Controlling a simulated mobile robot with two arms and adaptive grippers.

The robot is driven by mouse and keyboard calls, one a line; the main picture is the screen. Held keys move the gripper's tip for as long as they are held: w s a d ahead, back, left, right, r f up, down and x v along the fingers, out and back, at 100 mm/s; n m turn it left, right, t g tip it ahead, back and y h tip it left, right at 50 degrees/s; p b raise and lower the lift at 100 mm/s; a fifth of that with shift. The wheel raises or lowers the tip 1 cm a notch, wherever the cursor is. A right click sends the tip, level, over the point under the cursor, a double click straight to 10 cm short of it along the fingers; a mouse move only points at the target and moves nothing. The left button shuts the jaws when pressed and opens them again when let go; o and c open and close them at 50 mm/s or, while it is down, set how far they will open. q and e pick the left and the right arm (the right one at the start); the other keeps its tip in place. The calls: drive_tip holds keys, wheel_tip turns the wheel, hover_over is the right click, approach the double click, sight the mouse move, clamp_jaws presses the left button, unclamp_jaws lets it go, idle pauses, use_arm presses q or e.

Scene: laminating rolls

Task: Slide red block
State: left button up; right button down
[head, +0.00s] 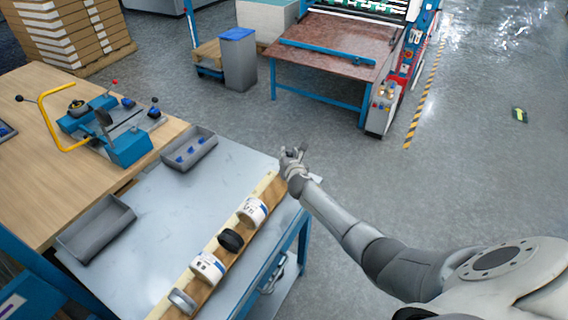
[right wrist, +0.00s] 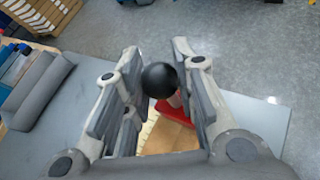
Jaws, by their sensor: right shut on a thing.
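My right gripper (head: 292,158) is at the far right end of the wooden rack on the grey table. In the right wrist view its fingers (right wrist: 158,75) are on either side of a black ball knob (right wrist: 160,80), shut on it. A red block (right wrist: 178,110) shows just below the knob, between the fingers, and is partly hidden by them. I cannot tell exactly how knob and block join. The red block does not show in the head view, where the hand covers that spot. My left gripper is out of view.
The wooden rack (head: 180,290) holds white rolls (head: 252,211) and a black roll (head: 230,241). Grey bins (head: 205,148) stand on the table (head: 165,210). A blue device with a yellow handle (head: 125,148) is on the wooden table. Open floor lies to the right.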

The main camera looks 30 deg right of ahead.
drive_tip(key=c, duration=1.1)
unclamp_jaws()
drive_tip(key=shift+c, duration=0.2)
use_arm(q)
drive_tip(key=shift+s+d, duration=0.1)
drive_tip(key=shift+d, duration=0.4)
use_arm(e)
drive_tip(key=shift+s, duration=0.1)
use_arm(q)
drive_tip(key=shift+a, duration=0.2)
use_arm(e)
drive_tip(key=v, duration=1.2)
drive_tip(key=shift+a+f, duration=0.1)
drive_tip(key=shift+f, duration=0.05)
